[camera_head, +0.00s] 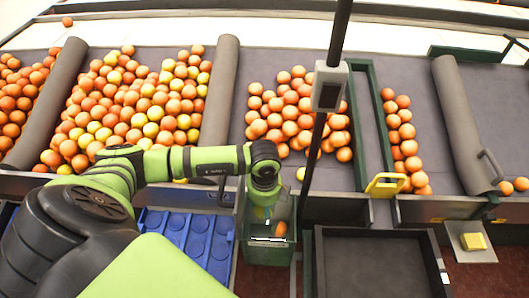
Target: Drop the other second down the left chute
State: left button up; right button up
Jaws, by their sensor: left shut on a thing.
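My left gripper (276,217) points down over the green-edged chute box (267,254) at the front edge of the bench. It is shut on an orange fruit (281,229), which shows in part below the fingers, inside the outline of the box's opening. The gripper and wrist hide the rest of it and the back of the box. My right gripper is not in view.
Many oranges (125,100), some yellower, lie in the lanes behind, parted by grey rollers (221,90). A dark post with a grey box (329,88) stands right of my gripper. A blue dimpled tray (187,236) lies left; an empty dark tray (375,265) lies right.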

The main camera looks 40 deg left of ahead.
pick_arm(q)
jog(key=shift+f, duration=0.2)
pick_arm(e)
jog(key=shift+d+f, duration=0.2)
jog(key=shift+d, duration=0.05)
pick_arm(q)
jog(key=o, duration=1.3)
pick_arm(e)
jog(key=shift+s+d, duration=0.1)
pick_arm(q)
notch_tip(320, 180, up, 12)
